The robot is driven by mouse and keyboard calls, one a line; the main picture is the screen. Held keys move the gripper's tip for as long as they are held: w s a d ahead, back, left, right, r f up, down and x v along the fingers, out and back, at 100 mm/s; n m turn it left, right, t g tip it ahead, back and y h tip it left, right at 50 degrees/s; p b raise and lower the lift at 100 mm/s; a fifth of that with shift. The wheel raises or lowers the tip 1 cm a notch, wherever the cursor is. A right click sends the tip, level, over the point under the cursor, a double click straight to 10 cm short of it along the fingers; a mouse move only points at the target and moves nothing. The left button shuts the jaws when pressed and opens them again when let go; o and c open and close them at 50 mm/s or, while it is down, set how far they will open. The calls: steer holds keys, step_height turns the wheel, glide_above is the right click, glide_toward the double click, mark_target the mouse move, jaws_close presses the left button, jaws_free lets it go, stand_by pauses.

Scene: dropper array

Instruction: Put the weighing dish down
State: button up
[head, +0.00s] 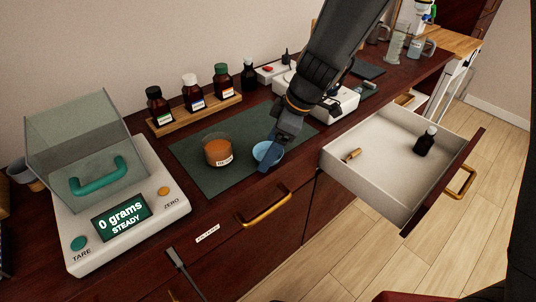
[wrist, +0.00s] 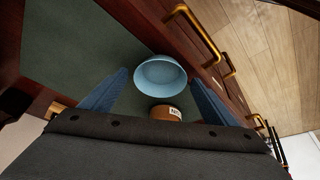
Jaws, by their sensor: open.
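The weighing dish (head: 262,156) is a small light blue round bowl on the dark green mat (head: 190,165). In the wrist view the dish (wrist: 160,76) is upright, near the mat's edge and just beyond my fingertips. My gripper (head: 272,153) is open and sits right at the dish. In the wrist view its blue fingers (wrist: 158,80) are spread wide on either side, with a gap to the dish. The fingers hide part of the dish's right side in the head view.
An orange-brown labelled jar (head: 217,151) stands left of the dish. A scale (head: 150,235) reading 0 grams is at the left. Several dark bottles stand on a wooden rack (head: 197,114) behind. An open drawer (head: 375,185) holds a dark bottle (head: 426,142).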

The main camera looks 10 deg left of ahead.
steer(key=c, duration=1.2)
